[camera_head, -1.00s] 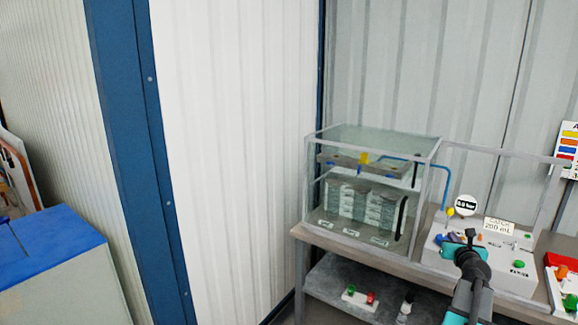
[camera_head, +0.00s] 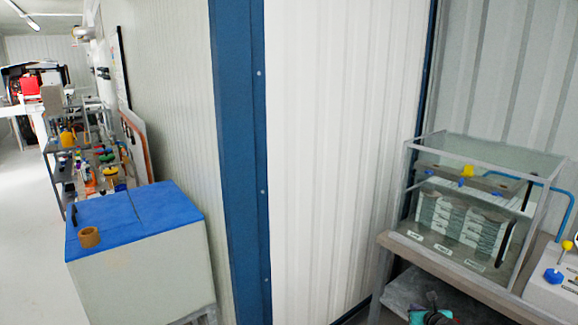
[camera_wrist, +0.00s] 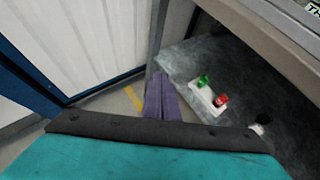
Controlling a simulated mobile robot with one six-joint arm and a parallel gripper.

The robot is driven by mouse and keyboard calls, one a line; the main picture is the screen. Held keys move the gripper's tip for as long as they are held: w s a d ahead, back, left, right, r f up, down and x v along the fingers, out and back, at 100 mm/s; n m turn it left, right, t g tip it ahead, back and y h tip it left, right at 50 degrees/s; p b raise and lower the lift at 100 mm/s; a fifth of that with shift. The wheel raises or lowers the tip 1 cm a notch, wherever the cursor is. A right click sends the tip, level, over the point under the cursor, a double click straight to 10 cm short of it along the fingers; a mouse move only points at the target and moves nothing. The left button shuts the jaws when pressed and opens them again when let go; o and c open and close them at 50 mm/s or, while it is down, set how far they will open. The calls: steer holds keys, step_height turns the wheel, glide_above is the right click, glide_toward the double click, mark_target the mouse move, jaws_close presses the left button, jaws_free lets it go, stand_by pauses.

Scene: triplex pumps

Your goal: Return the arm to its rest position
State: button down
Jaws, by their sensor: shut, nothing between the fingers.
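My gripper (camera_head: 431,316) shows only in part at the bottom edge of the head view, as teal and dark pieces low in front of the bench. In the wrist view the teal and black wrist body fills the bottom, and the two purple fingers (camera_wrist: 161,80) lie together, shut, with nothing held. They point toward the floor and the bench's lower shelf (camera_wrist: 185,60). The rest of the arm is out of the head view.
A glass case (camera_head: 470,208) stands on the bench at right. The lower shelf holds a white block with a green (camera_wrist: 204,79) and a red knob (camera_wrist: 221,99). A blue-topped cabinet (camera_head: 150,215) carries a brown ring (camera_head: 89,237). Open floor lies at far left.

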steer(key=s+a+f+n+g+y, duration=0.2)
steer(key=s+a+f+n, duration=0.2)
steer(key=a+f, duration=0.45)
steer(key=s+a+f+n+g+y, duration=0.1)
steer(key=s+a+f+n+g, duration=0.25)
steer(key=a, duration=0.85)
steer(key=s+a+f+n+g+y, duration=0.1)
steer(key=s+a+f+n+y, duration=0.15)
steer(key=a+f+n, duration=0.5)
steer(key=s+a+f+n+g+h, duration=0.1)
steer(key=s+a+f+n+g, duration=0.35)
steer(key=s, duration=0.65)
steer(key=s+a+f+n+g, duration=0.2)
steer(key=s+a+f+n, duration=0.4)
steer(key=s, duration=0.5)
steer(key=s+d+r+n+g+h, duration=0.2)
steer(key=s+d+n+g, duration=0.2)
steer(key=s+n, duration=0.7)
steer(key=shift+s+d+n+h+b, duration=0.2)
steer(key=shift+n+h+b, duration=0.15)
steer(key=shift+n, duration=0.2)
steer(key=shift+d+r, duration=0.1)
